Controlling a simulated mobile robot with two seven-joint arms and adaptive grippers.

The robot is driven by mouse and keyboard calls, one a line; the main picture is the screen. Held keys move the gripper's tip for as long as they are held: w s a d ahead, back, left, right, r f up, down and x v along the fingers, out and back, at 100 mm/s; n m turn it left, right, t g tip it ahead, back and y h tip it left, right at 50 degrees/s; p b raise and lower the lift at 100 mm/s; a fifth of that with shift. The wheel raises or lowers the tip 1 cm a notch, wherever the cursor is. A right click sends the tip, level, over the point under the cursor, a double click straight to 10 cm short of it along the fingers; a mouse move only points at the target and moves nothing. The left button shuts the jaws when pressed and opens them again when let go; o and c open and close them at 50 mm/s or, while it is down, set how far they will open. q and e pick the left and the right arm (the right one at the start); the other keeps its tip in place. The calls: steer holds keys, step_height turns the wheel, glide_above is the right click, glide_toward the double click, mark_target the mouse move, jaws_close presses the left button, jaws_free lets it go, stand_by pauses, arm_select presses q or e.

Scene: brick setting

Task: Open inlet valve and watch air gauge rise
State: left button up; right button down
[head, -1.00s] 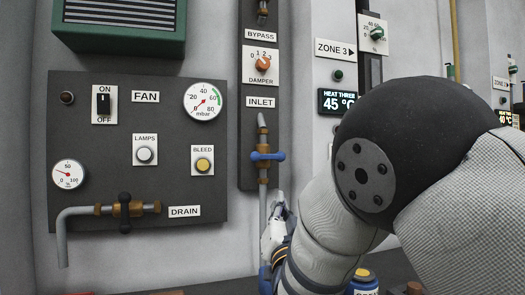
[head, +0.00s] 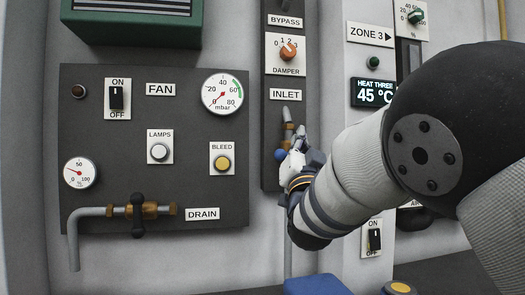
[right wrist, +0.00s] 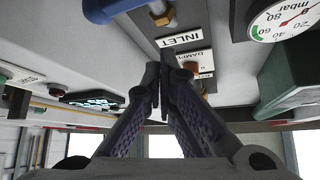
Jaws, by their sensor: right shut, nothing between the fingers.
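The inlet valve (head: 288,132) sits on a pipe under the INLET label (head: 285,94). Only the left end of its blue handle (head: 281,154) shows in the head view; my gripper hides the rest. The right wrist view shows part of the blue handle (right wrist: 105,10) at the top. My right gripper (head: 298,142) is shut and empty, right at the valve in the head view; I cannot tell whether it touches. Its fingers (right wrist: 160,78) are together in the wrist view. The mbar gauge (head: 222,92) has its needle at the lower left, near 0. My left gripper is not in view.
The dark panel (head: 110,137) left of the valve carries a FAN switch (head: 117,97), a percent gauge (head: 80,173), LAMPS and BLEED buttons and a DRAIN valve (head: 138,212). The damper knob (head: 288,51) is above the inlet. A blue object (head: 318,286) is below.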

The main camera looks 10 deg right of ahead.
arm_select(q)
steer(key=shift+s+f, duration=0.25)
arm_select(e)
steer(key=shift+w+a+f, duration=0.15)
steer(key=shift+w+f, duration=0.25)
steer(key=shift+w, duration=0.4)
steer(key=shift+w+a+f, duration=0.15)
steer(key=shift+w+f, duration=0.2)
steer(key=shift+w, duration=0.45)
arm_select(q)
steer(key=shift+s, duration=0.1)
arm_select(e)
steer(key=shift+f, duration=0.1)
